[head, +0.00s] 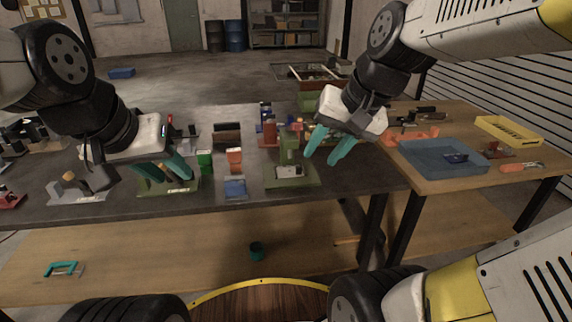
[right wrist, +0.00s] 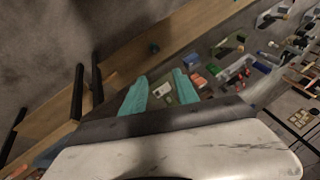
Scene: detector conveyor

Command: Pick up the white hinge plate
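A small white plate (head: 289,172), which looks like the hinge plate, lies on the base of a green fixture (head: 291,181) near the front edge of the dark table. A pale piece on green also shows in the right wrist view (right wrist: 161,90), between and beyond the fingers. My right gripper (head: 324,157) has teal fingers spread apart and empty. It hangs above the table, up and to the right of the plate, not touching it. My left gripper (head: 164,172) is over another green fixture (head: 183,187) at the left; its fingers look apart, with nothing seen between them.
An orange block (head: 235,160) and a blue bin (head: 235,188) stand left of the plate's fixture. A red fixture (head: 269,135) is behind it. A blue tray (head: 430,160) and a yellow tray (head: 508,131) are on the wooden table at right. Bare tabletop lies right of the plate.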

